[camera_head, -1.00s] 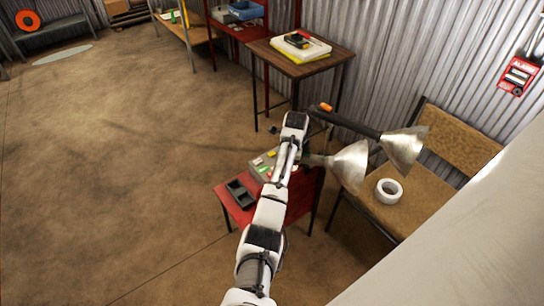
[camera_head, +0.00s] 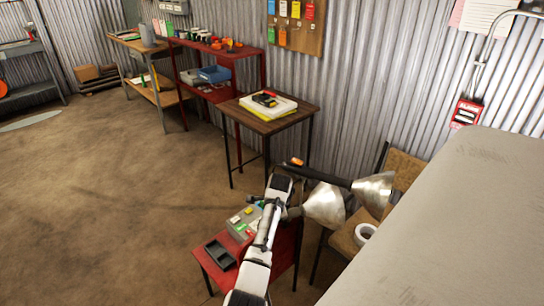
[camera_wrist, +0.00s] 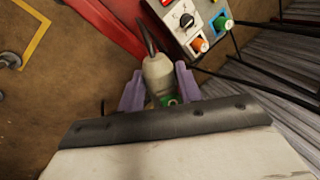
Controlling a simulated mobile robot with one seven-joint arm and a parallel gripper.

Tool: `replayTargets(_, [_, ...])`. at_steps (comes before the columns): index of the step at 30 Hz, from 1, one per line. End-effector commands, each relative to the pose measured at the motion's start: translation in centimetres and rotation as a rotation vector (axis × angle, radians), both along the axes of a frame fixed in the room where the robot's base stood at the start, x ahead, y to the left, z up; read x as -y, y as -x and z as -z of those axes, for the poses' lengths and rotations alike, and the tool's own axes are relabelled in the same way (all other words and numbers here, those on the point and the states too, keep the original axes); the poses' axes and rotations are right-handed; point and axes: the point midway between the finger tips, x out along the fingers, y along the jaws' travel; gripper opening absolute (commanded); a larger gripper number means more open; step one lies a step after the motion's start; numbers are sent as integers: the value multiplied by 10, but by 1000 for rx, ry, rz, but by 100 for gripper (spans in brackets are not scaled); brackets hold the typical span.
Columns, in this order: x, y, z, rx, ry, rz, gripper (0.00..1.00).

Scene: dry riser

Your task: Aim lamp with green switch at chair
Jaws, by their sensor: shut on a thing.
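The lamp with the green switch (camera_wrist: 160,72) has a pale body, and my gripper (camera_wrist: 160,84) is shut on it, with a purple finger on each side. Its green switch (camera_wrist: 168,100) shows between the fingers. In the head view its metal shade (camera_head: 324,205) points right, towards the chair side; my arm hides much of its body. A second lamp has a dark body, an orange switch (camera_head: 297,162) and a metal shade (camera_head: 373,190) just behind. The chair (camera_head: 346,238) has a brown seat and stands right of the lamps, partly hidden by the shades and a pale surface.
A white tape roll (camera_head: 366,233) lies on the chair. A red table (camera_head: 284,250) below my arm holds a control box (camera_wrist: 197,22) and a black tray (camera_head: 219,254). A wooden table (camera_head: 262,122) stands behind. A large pale surface (camera_head: 450,230) fills the right. Floor at left is clear.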

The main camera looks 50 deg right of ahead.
Motion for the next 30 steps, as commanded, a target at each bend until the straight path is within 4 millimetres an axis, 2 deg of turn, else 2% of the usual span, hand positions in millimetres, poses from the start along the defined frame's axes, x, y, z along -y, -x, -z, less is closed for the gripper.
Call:
replayTargets(7, [-2,1,3,-3,-9,2,0])
replayTargets(8, [-2,1,3,-3,-9,3,36])
replayTargets(12, [-1,1,2,-2,-6,3,54])
replayTargets(23, [-1,1,-3,-1,-1,2,55])
replayTargets(26, [-2,4,-13,1,1,2,55])
replayTargets(30, [-7,10,-39,3,3,2,55])
